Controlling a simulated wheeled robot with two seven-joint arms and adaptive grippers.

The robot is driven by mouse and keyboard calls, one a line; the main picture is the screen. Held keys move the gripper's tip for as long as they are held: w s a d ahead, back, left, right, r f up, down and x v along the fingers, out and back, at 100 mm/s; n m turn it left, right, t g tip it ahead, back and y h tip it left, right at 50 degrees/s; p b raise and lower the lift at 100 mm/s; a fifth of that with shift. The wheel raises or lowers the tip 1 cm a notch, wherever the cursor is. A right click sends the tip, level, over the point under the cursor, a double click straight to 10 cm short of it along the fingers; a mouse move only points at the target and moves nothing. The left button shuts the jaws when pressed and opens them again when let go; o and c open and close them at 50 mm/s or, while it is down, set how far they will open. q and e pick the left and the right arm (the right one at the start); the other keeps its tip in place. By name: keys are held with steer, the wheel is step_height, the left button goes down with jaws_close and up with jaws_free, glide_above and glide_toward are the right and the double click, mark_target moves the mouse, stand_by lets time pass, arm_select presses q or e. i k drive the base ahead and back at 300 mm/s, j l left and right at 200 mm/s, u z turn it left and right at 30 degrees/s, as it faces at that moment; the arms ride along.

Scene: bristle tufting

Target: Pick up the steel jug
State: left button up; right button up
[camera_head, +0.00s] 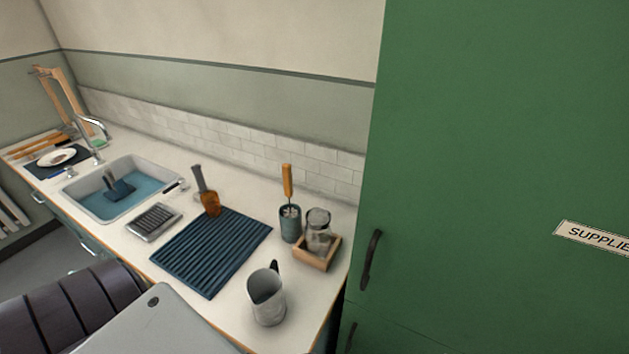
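The steel jug (268,304) stands upright on the counter, near its front edge and toward the right end. It is grey with an open top, and a dark handle shows at its upper right side. Nothing is touching it. Neither of my grippers is in view, so I cannot see whether they are open or shut.
A blue ribbed mat (212,250) lies left of the jug. Behind the jug stand a dark cup (290,226) with an orange-handled tool and a wooden tray (318,254) holding a glass jar (319,230). A green cabinet (480,150) rises at right. A sink (118,196) is at left.

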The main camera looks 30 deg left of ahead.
mark_target(273, 312)
steer(key=u, duration=1.65)
